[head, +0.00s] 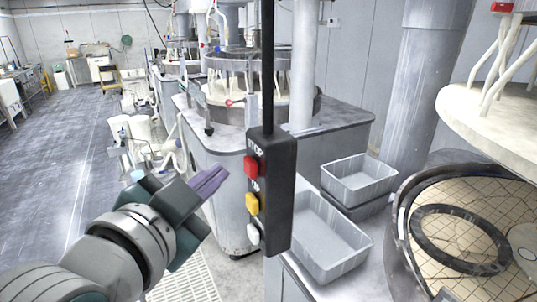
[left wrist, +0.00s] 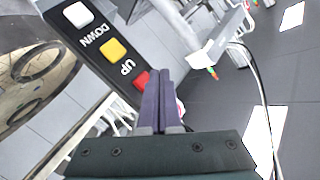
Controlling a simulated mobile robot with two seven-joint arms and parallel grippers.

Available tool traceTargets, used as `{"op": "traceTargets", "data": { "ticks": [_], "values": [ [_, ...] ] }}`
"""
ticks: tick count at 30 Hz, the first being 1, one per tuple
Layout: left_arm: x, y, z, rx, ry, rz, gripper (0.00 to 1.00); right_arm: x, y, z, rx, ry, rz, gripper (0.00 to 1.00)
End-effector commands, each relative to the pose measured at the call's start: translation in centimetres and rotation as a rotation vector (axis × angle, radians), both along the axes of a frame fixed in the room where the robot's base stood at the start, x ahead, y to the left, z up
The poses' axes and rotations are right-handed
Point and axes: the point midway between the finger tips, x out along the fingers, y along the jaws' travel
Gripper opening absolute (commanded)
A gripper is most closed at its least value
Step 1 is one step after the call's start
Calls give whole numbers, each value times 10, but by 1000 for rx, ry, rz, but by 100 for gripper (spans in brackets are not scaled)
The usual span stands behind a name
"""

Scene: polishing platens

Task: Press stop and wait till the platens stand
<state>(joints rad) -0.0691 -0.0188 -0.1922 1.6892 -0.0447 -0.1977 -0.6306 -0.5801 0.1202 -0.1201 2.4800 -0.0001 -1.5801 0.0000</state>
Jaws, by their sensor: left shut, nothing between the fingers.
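The hanging control box (head: 272,190) is dark grey and hangs upright in the middle of the head view. It carries a red stop button (head: 251,166), a yellow button (head: 252,204) and a white button (head: 253,234). My left gripper (head: 219,173) is shut and empty, with its purple fingertips just left of the red button. In the left wrist view the fingertips (left wrist: 159,75) overlap the edge of the red button (left wrist: 141,80); whether they touch it I cannot tell. The lower platen (head: 460,225) shows at the right, under the raised upper platen (head: 500,115). My right gripper is not in view.
Grey bins (head: 330,240) and (head: 358,180) stand on the machine ledge right of the box. A second polishing machine (head: 225,125) stands behind. The floor at the left (head: 60,170) is mostly clear.

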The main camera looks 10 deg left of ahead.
Motion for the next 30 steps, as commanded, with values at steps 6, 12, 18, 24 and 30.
{"op": "traceTargets", "data": {
  "ticks": [6, 12, 18, 24, 30],
  "values": [
    [-13, 19, 2, 4, 3, 0, 0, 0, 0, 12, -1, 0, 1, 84],
    [-21, 31, 1, 2, 1, 0, 0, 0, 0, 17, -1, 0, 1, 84],
    [-22, 32, 0, 0, 1, -1, 0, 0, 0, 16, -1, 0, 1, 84],
    [-22, 32, 0, 0, 1, -1, 0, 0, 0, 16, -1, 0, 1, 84],
    [-24, 32, 0, -7, 20, 3, 0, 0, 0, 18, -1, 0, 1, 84]
  ]
}}
